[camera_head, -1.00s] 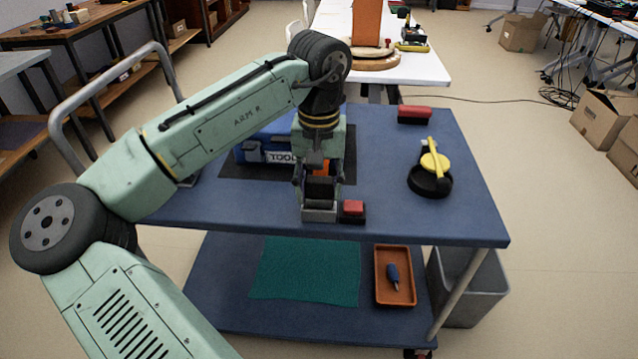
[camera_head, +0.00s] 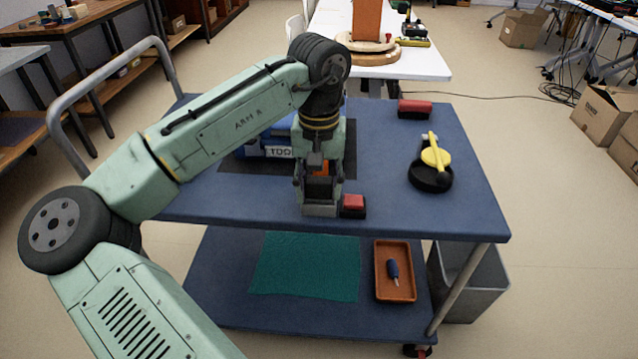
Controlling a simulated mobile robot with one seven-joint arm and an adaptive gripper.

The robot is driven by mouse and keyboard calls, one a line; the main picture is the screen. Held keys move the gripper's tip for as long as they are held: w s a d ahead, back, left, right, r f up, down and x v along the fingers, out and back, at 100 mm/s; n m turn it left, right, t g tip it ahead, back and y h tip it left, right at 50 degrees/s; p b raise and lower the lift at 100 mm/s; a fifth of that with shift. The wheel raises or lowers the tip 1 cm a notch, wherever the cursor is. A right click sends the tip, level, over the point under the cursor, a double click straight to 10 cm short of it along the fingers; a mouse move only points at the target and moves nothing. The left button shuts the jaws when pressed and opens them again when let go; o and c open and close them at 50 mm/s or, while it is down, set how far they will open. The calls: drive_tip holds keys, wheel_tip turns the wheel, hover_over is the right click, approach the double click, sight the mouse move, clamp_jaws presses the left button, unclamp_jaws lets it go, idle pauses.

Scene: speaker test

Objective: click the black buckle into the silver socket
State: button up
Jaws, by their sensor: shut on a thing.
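My gripper (camera_head: 320,188) points down at the front of the blue cart top. Its fingers are shut on a dark piece (camera_head: 320,187) that looks like the black buckle, mostly hidden between them. The silver socket (camera_head: 320,210) appears as a small grey block directly below the fingertips, near the cart's front edge. I cannot tell whether the buckle is inside the socket or only resting against it. A black block with a red top (camera_head: 353,204) sits close to the right of the socket.
A blue toolbox (camera_head: 262,148) stands on a dark mat behind my gripper. A black round item with a yellow handle (camera_head: 434,165) and a red-and-black block (camera_head: 414,109) are to the right. The lower shelf holds a green mat (camera_head: 306,267) and an orange tray (camera_head: 395,290).

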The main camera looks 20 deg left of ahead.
drive_tip(key=shift+f, duration=0.1)
drive_tip(key=o, duration=1.1)
drive_tip(key=shift+o, duration=0.2)
wheel_tip(320, 180, up, 8)
drive_tip(key=p, duration=0.7)
drive_tip(key=shift+p, duration=0.4)
